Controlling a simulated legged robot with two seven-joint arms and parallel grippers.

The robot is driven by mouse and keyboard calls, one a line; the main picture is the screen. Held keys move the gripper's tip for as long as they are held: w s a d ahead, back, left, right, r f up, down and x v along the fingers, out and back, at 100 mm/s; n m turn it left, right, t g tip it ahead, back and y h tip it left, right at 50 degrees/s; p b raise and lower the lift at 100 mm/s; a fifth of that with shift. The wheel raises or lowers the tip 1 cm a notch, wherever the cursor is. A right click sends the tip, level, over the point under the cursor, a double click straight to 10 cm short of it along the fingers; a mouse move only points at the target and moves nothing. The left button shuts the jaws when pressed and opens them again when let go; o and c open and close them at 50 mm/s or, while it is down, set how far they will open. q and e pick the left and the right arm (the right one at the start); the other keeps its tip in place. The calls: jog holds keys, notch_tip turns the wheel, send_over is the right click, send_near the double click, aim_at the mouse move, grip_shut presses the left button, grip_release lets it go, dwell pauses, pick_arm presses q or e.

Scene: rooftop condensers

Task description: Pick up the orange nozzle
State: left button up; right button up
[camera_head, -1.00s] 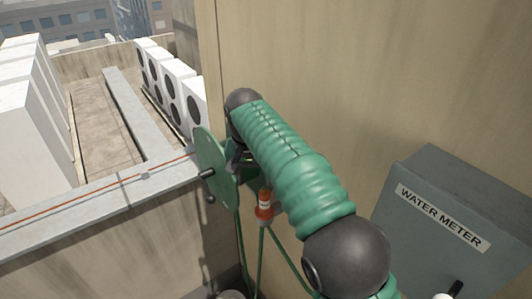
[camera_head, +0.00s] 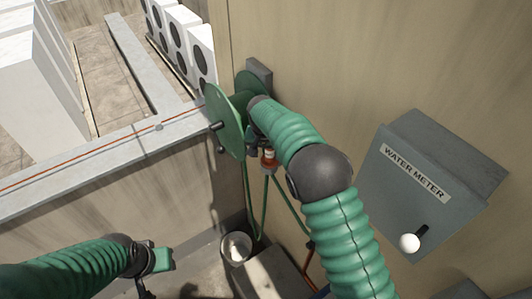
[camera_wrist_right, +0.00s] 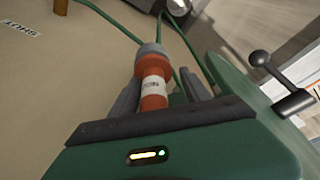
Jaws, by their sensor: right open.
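The orange nozzle (camera_head: 268,160) has a white band and hangs on a green hose beside the green hose reel (camera_head: 226,120) on the wall. My right gripper (camera_head: 259,143) is just above it, mostly hidden by my own arm. In the right wrist view the nozzle (camera_wrist_right: 153,90) lies between the two dark, spread fingers of my right gripper (camera_wrist_right: 160,92). I cannot tell whether either finger touches it. My left gripper (camera_head: 152,272) is at the lower left, away from the nozzle; its jaws are too unclear to read.
A grey water meter box (camera_head: 430,180) with a white-knobbed lever (camera_head: 409,243) is on the wall at right. A metal bucket (camera_head: 236,247) stands below the reel. A low parapet (camera_head: 100,170) runs at left, with white condensers (camera_head: 180,40) beyond.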

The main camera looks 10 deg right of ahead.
jog(key=shift+w+d+f, duration=0.25)
jog(key=shift+w+f, duration=0.1)
jog(key=shift+w, duration=0.2)
jog(key=shift+d, duration=0.2)
jog(key=shift+s+d+r, duration=0.3)
jog(key=shift+s, duration=0.2)
jog(key=c, duration=0.4)
jog(key=shift+s+d+r, duration=0.1)
jog(key=shift+s, duration=0.15)
jog(key=shift+c, duration=2.2)
jog(key=shift+w+a, duration=0.2)
grip_shut()
jog(key=shift+w+a, duration=0.1)
jog(key=shift+a, duration=0.25)
pick_arm(q)
jog(key=shift+w+d, duration=0.1)
jog(key=shift+d, duration=0.25)
